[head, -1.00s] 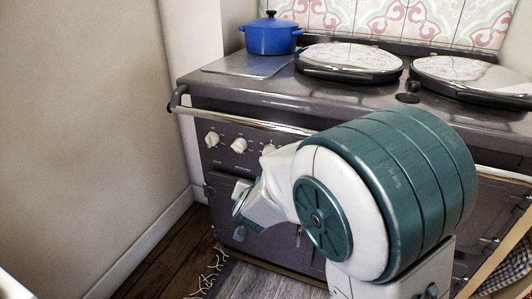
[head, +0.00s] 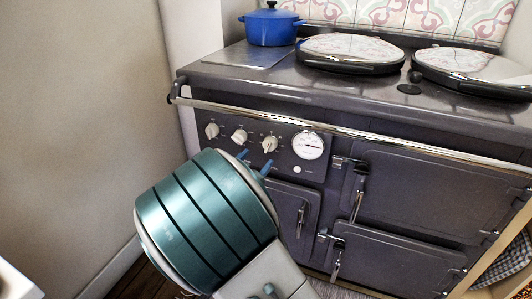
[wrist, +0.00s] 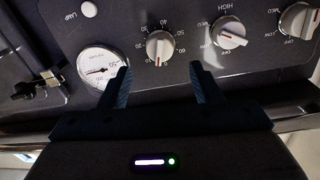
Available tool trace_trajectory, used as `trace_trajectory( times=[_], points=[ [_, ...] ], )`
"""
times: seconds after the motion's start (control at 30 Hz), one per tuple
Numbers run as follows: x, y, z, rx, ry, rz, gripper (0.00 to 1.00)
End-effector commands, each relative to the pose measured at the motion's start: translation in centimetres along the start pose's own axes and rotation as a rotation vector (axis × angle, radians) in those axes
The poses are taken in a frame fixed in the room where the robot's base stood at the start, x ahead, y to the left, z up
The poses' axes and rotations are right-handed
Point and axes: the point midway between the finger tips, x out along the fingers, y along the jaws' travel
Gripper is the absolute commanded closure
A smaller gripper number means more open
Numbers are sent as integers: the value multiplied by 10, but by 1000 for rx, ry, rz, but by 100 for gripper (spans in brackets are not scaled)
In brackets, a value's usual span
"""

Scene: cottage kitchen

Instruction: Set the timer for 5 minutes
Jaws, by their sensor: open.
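The timer knob (head: 269,144) is the white knob third from the left on the range's front panel. In the wrist view, which is upside down, the timer knob (wrist: 160,46) has a ring of numbers around it, and its red mark points near the 0. My gripper (head: 254,161) is just below and left of it in the head view. In the wrist view my gripper (wrist: 160,72) is open and empty. Its two blue fingers point towards the panel, one to each side of the knob's column, and appear apart from the knob.
Two other white knobs (head: 239,136) (head: 211,130) sit left of the timer. A round white gauge (head: 308,145) is to its right. A chrome rail (head: 300,129) runs above the panel. A blue pot (head: 270,27) and lidded hotplates (head: 350,50) are on top.

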Motion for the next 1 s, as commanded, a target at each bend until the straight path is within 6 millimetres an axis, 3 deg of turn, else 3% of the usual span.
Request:
trace_trajectory(
  times=[0.1, 0.33, 0.77, 0.93, 1.0],
  points=[
    [26, 1, 3, 2, 2, 2, 42],
    [59, 0, 2, 1, 1, 0, 42],
    [70, 0, 0, 1, -1, -2, 42],
    [69, 0, 0, 1, -1, -1, 86],
    [69, 0, 0, 1, -1, -1, 86]
  ],
)
